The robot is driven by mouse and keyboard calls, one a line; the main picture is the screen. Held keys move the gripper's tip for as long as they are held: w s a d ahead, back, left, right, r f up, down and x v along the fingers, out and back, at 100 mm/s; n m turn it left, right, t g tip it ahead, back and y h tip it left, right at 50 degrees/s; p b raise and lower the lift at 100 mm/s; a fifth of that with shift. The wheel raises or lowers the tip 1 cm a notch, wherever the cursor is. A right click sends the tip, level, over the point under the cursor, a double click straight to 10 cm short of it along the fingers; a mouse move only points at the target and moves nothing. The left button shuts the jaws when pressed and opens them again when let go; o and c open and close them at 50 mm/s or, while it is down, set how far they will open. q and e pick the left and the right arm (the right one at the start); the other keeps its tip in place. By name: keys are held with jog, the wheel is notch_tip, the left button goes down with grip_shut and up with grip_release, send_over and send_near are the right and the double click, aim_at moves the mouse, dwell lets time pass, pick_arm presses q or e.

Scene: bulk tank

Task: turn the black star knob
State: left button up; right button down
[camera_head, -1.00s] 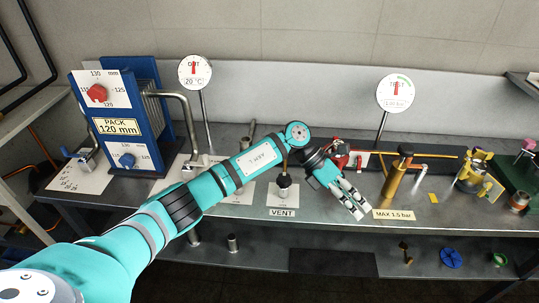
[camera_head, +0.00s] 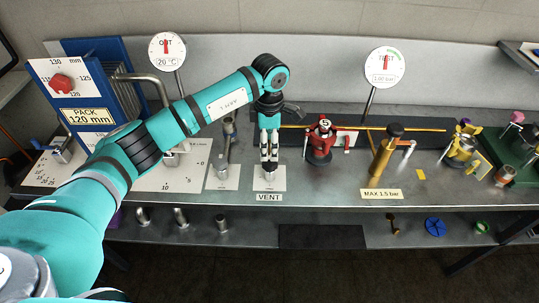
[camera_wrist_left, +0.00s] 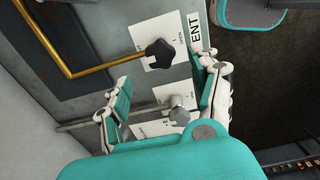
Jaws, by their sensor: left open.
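The black star knob (camera_wrist_left: 160,54) stands over a white plate beside the VENT label in the left wrist view. My left gripper (camera_wrist_left: 166,72) is open there, with one finger on each side of the picture. The knob shows between and just beyond the fingertips; I see no contact. My right gripper is not in view.
A grey metal valve (camera_wrist_left: 178,110) on another white plate lies nearer the wrist camera. In the head view, a red fitting (camera_head: 320,145) and a brass cylinder (camera_head: 385,152) stand to the right. A blue plate pack (camera_head: 88,85) stands left. The front bench strip right of VENT is clear.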

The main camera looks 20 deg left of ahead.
aim_at(270, 162)
pick_arm(q)
notch_tip(270, 162, down, 6)
jog(key=shift+r+p, duration=0.1)
jog(key=shift+p, duration=0.55)
jog(key=shift+f, duration=0.6)
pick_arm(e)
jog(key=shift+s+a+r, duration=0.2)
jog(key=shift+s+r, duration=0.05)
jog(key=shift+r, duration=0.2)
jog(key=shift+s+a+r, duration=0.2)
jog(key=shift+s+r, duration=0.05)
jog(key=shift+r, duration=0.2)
pick_arm(q)
jog(key=shift+c, duration=0.9)
jog(key=c, duration=1)
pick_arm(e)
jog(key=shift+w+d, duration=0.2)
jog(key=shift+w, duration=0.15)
